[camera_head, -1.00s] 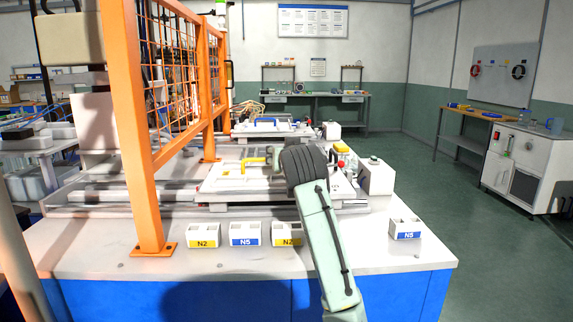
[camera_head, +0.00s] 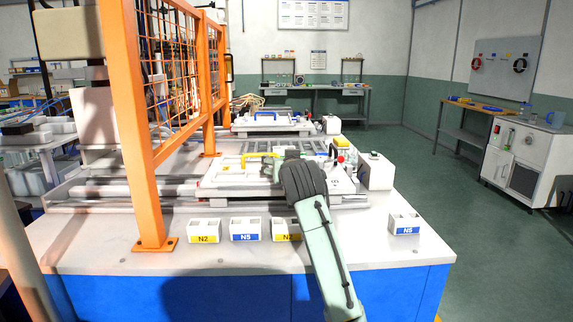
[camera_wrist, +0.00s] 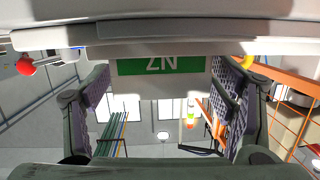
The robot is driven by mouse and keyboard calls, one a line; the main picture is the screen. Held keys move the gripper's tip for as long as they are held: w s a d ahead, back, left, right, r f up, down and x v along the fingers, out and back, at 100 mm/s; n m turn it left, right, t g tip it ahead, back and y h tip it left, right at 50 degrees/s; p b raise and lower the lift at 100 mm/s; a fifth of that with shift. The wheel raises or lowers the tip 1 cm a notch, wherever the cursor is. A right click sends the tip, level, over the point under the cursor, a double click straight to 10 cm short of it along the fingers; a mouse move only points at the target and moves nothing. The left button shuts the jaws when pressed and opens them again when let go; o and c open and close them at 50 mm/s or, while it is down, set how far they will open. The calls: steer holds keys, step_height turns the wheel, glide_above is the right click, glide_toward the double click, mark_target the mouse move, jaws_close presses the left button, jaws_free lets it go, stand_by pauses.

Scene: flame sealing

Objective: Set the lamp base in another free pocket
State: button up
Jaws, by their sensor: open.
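I cannot pick out the lamp base in either view. A grey slotted part (camera_head: 312,149) shows just behind my wrist, but its pockets are too small to read. A green plate (camera_wrist: 161,65) with upside-down lettering lies beyond the fingers in the wrist view.
White bins marked N2 (camera_head: 204,237) and N5 (camera_head: 246,236) line the bench front; another N5 bin (camera_head: 404,230) stands at right. A third bin is partly behind my arm. An orange mesh fence (camera_head: 130,130) rises at left. A white box (camera_head: 376,176) stands right of my wrist.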

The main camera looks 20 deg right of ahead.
steer(key=shift+r, duration=0.25)
steer(key=b+v, duration=0.3)
steer(key=v, duration=0.9)
steer(key=shift+f, duration=0.2)
